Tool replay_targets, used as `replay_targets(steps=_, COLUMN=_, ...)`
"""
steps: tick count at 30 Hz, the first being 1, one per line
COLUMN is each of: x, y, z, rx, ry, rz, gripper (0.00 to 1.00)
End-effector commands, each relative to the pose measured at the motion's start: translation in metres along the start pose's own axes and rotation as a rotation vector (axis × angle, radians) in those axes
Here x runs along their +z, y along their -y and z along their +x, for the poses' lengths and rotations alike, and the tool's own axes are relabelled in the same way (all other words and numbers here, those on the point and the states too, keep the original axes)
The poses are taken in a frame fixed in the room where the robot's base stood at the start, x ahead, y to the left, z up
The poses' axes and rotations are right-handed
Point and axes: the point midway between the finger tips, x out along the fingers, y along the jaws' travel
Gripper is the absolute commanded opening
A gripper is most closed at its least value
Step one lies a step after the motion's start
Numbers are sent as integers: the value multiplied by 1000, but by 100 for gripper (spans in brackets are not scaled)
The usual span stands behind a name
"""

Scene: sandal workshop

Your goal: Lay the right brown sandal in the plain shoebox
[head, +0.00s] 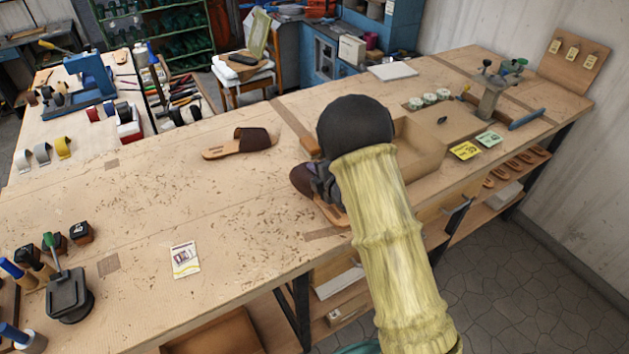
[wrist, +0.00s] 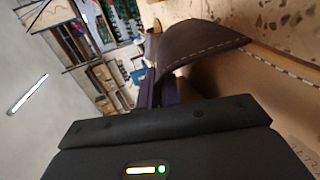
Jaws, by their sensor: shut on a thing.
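My gripper (head: 321,182) is shut on a brown sandal (head: 303,181) over the bench, left of the open box. Its dark strap and part of its tan sole (head: 330,212) show beside the fingers; my arm hides the rest. In the wrist view the dark, white-stitched strap (wrist: 205,48) is close in front of the gripper (wrist: 155,92). The open tan shoebox (head: 420,148) stands to the right, partly behind my arm. I cannot tell whether the held sandal touches the bench. Another brown sandal (head: 241,143) lies flat on the bench, farther left.
A yellow card (head: 465,151) and a green card (head: 488,139) lie right of the box, near a clamp-like tool (head: 490,95). A printed card (head: 185,259) lies on the front left of the bench (head: 150,205). The bench between it and the lying sandal is clear.

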Motion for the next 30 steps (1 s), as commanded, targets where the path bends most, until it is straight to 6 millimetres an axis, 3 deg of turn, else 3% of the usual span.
replay_targets(steps=7, x=2, y=3, z=1, rx=0, ry=2, rz=1, gripper=0)
replay_targets(steps=16, x=0, y=35, z=12, rx=-2, ry=0, rz=0, gripper=0)
replay_targets(steps=29, x=0, y=42, z=15, rx=2, ry=0, rz=0, gripper=0)
replay_targets(steps=30, x=0, y=42, z=15, rx=0, ry=0, rz=0, gripper=8)
